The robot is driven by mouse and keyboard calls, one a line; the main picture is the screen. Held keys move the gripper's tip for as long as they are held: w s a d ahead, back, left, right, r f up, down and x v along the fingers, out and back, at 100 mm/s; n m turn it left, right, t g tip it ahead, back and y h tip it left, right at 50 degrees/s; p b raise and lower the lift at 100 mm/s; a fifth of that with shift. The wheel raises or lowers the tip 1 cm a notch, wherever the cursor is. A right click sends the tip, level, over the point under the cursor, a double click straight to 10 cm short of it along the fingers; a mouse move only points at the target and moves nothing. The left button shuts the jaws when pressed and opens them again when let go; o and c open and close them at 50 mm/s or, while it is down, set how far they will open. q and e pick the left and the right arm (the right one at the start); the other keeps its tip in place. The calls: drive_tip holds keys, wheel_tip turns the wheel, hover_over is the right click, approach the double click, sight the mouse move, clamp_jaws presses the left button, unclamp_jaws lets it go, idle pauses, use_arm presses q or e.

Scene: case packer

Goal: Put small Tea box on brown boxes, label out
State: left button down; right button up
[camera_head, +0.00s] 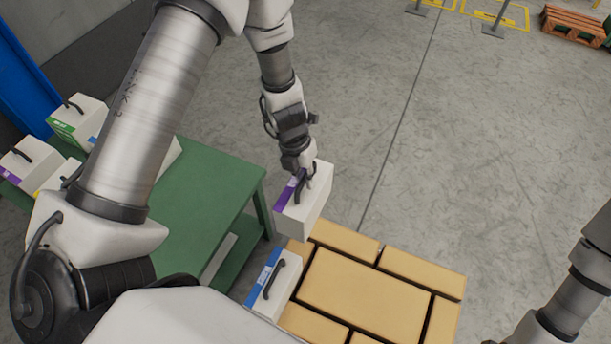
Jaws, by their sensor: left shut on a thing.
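My left gripper (305,175) is shut on the black handle of a small white box (304,212) with a purple label on its left side. The box hangs over the back left corner of the brown boxes (370,293); I cannot tell whether it touches them. The label's writing is too small to read. A white box with a blue label (273,284) stands at the left edge of the brown boxes, its label facing left. My right arm shows at the lower right, but its gripper is out of view.
A green table (205,195) stands at the left. It bears several white boxes, including one with a green label (78,120) and one with a purple label (28,160). The top of the brown boxes is bare at the middle and right. Open floor lies beyond.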

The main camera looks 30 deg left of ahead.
sight(305, 187)
use_arm(q)
drive_tip(key=shift+w, duration=0.1)
drive_tip(key=shift+s+f+b, duration=0.2)
drive_tip(key=shift+f+b, duration=0.45)
drive_tip(key=shift+f, duration=0.1)
wheel_tip(305, 187, down, 3)
drive_tip(key=shift+w+f+b, duration=0.15)
drive_tip(key=shift+b, duration=1.1)
wheel_tip(305, 187, down, 14)
drive_tip(key=b, duration=1.1)
drive_tip(key=shift+f+b, duration=0.3)
drive_tip(key=shift+b, duration=0.15)
drive_tip(key=c, duration=1.6)
unclamp_jaws()
drive_tip(key=o, duration=0.5)
